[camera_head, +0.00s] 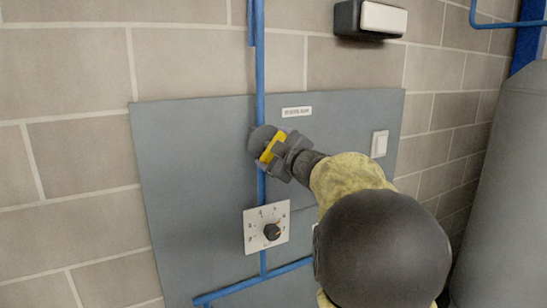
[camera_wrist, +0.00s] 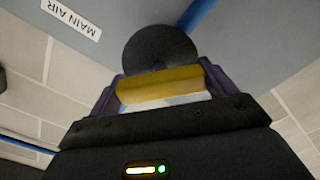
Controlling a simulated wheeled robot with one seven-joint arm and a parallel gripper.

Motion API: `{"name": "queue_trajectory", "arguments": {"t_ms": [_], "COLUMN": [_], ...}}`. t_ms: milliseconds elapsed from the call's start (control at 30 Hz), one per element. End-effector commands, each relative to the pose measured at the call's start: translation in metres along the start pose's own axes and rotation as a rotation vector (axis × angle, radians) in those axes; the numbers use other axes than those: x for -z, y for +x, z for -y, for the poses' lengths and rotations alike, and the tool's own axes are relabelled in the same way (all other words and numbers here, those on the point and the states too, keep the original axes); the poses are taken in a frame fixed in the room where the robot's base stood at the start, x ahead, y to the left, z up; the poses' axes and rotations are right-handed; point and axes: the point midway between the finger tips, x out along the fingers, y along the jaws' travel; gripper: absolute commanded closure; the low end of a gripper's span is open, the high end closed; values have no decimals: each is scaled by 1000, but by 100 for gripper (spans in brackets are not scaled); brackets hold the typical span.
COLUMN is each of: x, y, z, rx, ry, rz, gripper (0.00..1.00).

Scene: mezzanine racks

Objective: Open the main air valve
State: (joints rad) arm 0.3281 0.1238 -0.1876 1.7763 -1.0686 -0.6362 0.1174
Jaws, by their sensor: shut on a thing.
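The main air valve has a dark round body (camera_head: 262,140) on the vertical blue pipe (camera_head: 260,75), in front of a grey panel. Its yellow handle (camera_head: 272,147) sits tilted across the front of the body in the head view. My gripper (camera_head: 278,152) reaches in from the right and is shut on the handle. In the wrist view, the yellow handle (camera_wrist: 160,86) lies crosswise between the two fingers, with the dark body (camera_wrist: 160,48) behind it. A white label (camera_wrist: 71,18) reading MAIN AIR appears upside down there. The fingers hide part of the handle.
A white plate with a black knob (camera_head: 272,231) is on the panel (camera_head: 190,170) below the valve. A white switch (camera_head: 379,143) is to the right. A box-shaped light fixture (camera_head: 371,18) hangs above. A grey tank (camera_head: 505,200) stands at the far right.

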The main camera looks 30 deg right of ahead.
Motion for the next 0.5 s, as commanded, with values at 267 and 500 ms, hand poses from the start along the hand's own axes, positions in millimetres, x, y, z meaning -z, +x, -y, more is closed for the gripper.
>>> {"name": "queue_trajectory", "arguments": {"t_ms": [267, 500], "x": [-1, -1], "y": [0, 0], "z": [2, 2], "rx": [-1, 0], "ry": [-266, -478], "rz": [-2, -2], "gripper": [39, 39]}}
